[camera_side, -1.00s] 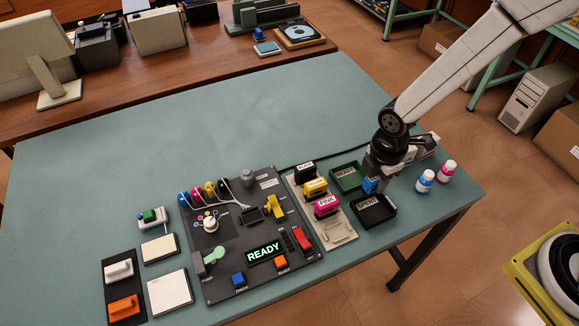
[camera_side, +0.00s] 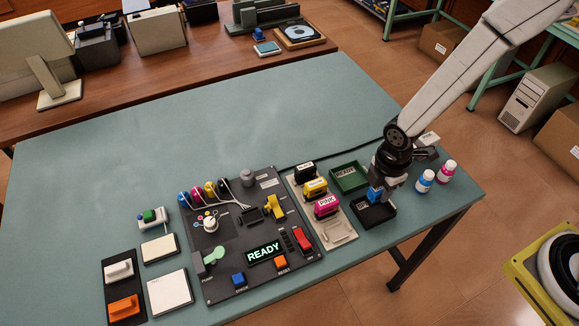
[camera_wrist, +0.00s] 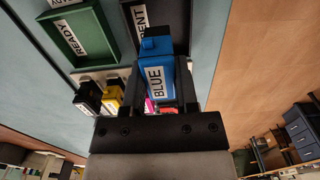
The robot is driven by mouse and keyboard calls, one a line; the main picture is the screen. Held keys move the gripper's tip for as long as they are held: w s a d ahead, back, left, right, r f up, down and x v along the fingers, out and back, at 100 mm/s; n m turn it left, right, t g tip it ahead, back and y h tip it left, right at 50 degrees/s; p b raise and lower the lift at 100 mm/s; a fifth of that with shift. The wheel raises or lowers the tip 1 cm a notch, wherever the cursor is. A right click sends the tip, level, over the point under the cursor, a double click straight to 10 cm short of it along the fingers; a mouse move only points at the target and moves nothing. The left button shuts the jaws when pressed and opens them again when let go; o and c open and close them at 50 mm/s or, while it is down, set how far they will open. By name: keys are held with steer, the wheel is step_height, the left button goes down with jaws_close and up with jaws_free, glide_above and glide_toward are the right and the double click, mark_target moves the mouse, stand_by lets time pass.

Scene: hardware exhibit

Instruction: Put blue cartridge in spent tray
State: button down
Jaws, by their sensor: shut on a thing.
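The blue cartridge (camera_side: 375,194) is held in my gripper (camera_side: 378,192), which is shut on it. In the wrist view the blue cartridge (camera_wrist: 155,80) sits between the two fingers of my gripper (camera_wrist: 158,90), its BLUE label showing. The black spent tray (camera_side: 376,216) is directly below the cartridge in the side view. In the wrist view the spent tray (camera_wrist: 182,30) lies beyond the cartridge, its label partly hidden. I cannot tell whether the cartridge touches the tray floor.
The green ready tray (camera_side: 347,177) is beside the spent tray. Black, yellow and pink (camera_side: 326,206) cartridges stand in a pale rack (camera_side: 341,234) at left. Two small bottles (camera_side: 425,181) stand close to my gripper's right. The control panel (camera_side: 225,284) is further left.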

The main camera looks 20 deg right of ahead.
steer(key=shift+f, duration=1.65)
steer(key=shift+f, duration=0.65)
stand_by(1.3)
jaws_free()
stand_by(0.3)
steer(key=shift+r, duration=0.15)
steer(key=shift+r, duration=3.6)
